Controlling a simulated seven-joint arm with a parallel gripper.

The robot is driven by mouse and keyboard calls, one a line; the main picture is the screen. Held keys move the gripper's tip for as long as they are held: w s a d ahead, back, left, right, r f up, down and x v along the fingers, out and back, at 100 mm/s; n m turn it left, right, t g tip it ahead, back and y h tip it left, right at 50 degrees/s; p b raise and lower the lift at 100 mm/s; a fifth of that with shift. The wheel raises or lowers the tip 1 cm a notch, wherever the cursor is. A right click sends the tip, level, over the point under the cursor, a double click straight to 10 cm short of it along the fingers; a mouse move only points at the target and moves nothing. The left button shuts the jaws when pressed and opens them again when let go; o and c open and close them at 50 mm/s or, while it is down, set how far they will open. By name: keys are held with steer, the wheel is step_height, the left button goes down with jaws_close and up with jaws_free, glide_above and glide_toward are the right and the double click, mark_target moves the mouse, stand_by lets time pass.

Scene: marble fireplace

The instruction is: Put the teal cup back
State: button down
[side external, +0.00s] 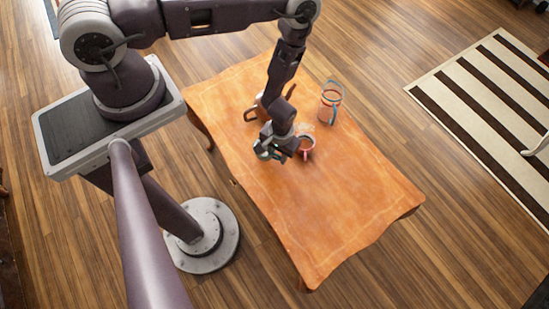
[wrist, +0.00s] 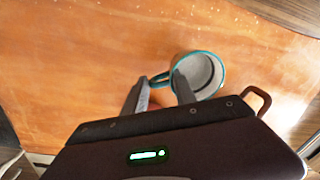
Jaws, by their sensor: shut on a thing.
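The teal cup (wrist: 219,72) has a teal rim and a pale inside, and lies in the upper middle of the wrist view. Its teal handle sits between the two fingers of my gripper (wrist: 160,80), which is shut on it. In the side external view my gripper (side external: 268,152) is low over the middle of the wooden table, and its fingers are hard to make out. The teal cup cannot be told clearly there.
A pink-red cup (side external: 308,145) stands close right of my gripper on the table (side external: 320,210). A brown handled object (side external: 254,113) is behind the gripper. The table's front is clear.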

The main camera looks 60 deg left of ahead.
steer(key=shift+f, duration=2)
steer(key=c, duration=1)
jaws_free()
steer(key=shift+f, duration=0.1)
